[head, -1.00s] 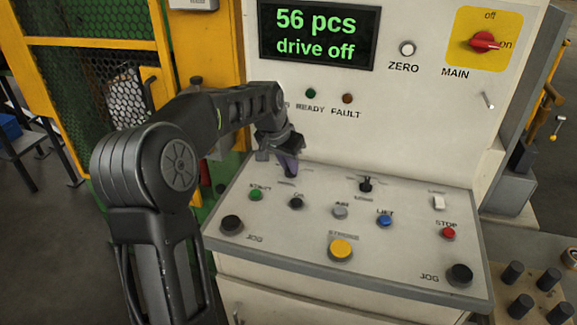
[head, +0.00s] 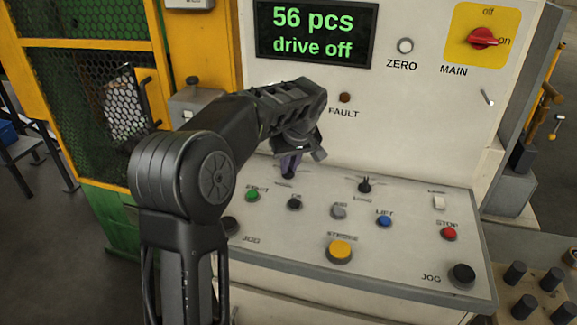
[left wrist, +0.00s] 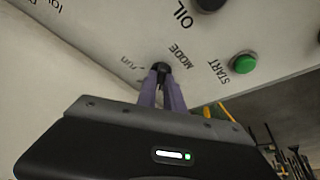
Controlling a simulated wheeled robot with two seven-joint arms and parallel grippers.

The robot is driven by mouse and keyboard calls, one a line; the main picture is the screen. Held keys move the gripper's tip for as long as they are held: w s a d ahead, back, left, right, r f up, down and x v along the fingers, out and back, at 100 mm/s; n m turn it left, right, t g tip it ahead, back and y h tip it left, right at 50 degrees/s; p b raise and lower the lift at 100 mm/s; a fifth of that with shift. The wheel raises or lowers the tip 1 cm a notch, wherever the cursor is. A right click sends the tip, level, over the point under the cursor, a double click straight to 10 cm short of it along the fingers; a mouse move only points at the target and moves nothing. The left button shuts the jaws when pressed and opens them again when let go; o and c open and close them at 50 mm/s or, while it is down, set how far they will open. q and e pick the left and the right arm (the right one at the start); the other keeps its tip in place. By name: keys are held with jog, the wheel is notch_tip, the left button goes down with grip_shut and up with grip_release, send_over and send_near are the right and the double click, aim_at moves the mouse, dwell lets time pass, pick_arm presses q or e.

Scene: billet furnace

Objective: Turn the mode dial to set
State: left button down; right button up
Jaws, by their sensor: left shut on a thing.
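The mode dial (left wrist: 160,67) is a small black knob on the sloping panel, beside the printed word MODE in the left wrist view. A "run" mark shows on its other side; no set mark is readable, and I cannot tell where the dial points. My left gripper (head: 290,164) reaches down to the dial at the back left of the panel. Its two purple fingers (left wrist: 162,88) are shut on the dial, one on each side. In the head view the gripper largely hides the dial. My right gripper is not in view.
Near the dial are the green START button (head: 252,195) and the black OIL knob (head: 295,203). A second black switch (head: 365,185) stands to the right. The display (head: 315,32) reads "56 pcs, drive off". The red main switch (head: 483,38) is at upper right.

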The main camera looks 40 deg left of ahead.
pick_arm(q)
jog(key=shift+w+n+g, duration=0.1)
jog(key=shift+n+g, duration=0.2)
jog(key=shift+n, duration=0.7)
jog(key=c, duration=1.5)
grip_release()
jog(key=shift+o, duration=0.2)
jog(key=shift+d+r, duration=0.1)
jog(key=shift+r, duration=0.05)
jog(key=v, duration=0.7)
jog(key=shift+d+r, duration=0.2)
jog(key=shift+r, duration=0.05)
jog(key=shift+f, duration=0.1)
